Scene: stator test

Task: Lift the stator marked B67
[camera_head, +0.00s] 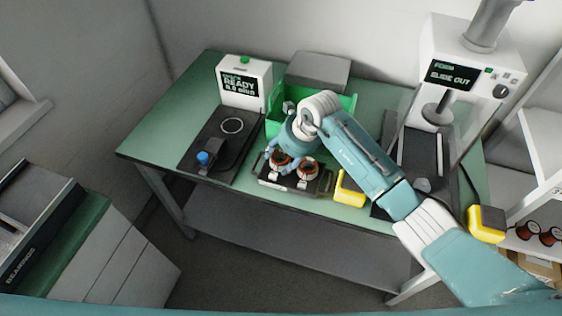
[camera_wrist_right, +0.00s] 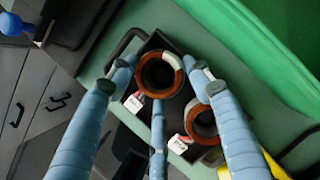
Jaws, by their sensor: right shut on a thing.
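Two stators with copper-coloured rings sit in a dark tray (camera_head: 291,184) at the bench's front edge. My right gripper (camera_head: 280,158) is over the left stator (camera_head: 279,163), with its fingers around it. In the right wrist view, my blue fingers (camera_wrist_right: 158,92) close about this stator (camera_wrist_right: 160,75), which appears still in the tray. The other stator (camera_head: 308,168) stands close beside it on the right, and it also shows in the wrist view (camera_wrist_right: 203,125). Each has a white tag, too small to read, so I cannot tell which is B67. My left gripper is not in view.
A green bin (camera_head: 345,101) stands behind the tray. A tester reading READY (camera_head: 243,82) with a dark plate is at left; a machine reading SLIDE OUT (camera_head: 453,75) is at right. A yellow block (camera_head: 349,189) lies right of the tray. The bench's left end (camera_head: 160,135) is clear.

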